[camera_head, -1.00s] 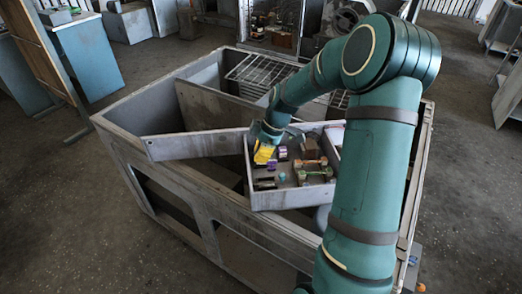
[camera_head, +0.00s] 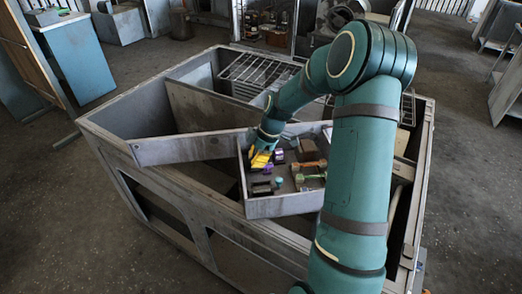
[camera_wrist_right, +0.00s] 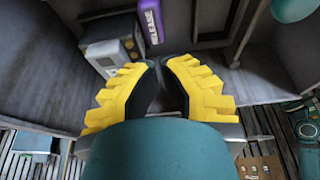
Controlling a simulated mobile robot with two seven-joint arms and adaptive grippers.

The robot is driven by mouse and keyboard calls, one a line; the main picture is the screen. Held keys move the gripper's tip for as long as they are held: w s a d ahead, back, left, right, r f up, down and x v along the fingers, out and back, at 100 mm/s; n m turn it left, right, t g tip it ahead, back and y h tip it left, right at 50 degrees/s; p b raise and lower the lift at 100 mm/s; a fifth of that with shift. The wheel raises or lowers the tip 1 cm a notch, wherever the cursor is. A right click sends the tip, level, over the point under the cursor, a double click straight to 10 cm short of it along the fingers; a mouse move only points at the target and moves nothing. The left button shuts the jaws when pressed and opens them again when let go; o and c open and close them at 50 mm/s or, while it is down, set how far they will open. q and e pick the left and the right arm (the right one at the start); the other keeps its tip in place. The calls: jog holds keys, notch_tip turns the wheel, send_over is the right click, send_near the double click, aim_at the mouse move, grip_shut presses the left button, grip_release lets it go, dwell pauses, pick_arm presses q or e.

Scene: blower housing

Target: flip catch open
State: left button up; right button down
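A purple part (camera_wrist_right: 151,24) with white lettering, apparently "RELEASE", is at the top of the right wrist view, beyond my fingertips. A purple piece (camera_head: 279,156) also shows inside the grey tray-like box (camera_head: 285,207) in the head view. I cannot tell for certain which part is the catch. My right gripper (camera_wrist_right: 160,63) has yellow fingers with dark pads. Its tips nearly meet, with nothing visible held between them, and are apart from the purple part. In the head view, the right gripper (camera_head: 260,160) reaches down into the box's left side.
A grey block with a round detail (camera_wrist_right: 112,45) stands left of the purple part. The box also holds a brown block (camera_head: 306,149) and several small fittings. It sits on a large grey open housing (camera_head: 190,222) with a wire rack (camera_head: 258,70) behind.

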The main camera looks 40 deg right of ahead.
aim_at(267, 168)
jog(key=shift+x, duration=0.8)
jog(key=shift+s+d+b, duration=0.35)
jog(key=shift+s+d, duration=0.1)
jog(key=shift+d, duration=0.25)
jog(key=shift+s+d+b, duration=0.3)
jog(key=shift+s+d, duration=0.15)
jog(key=shift+d, duration=0.25)
jog(key=shift+r, duration=0.1)
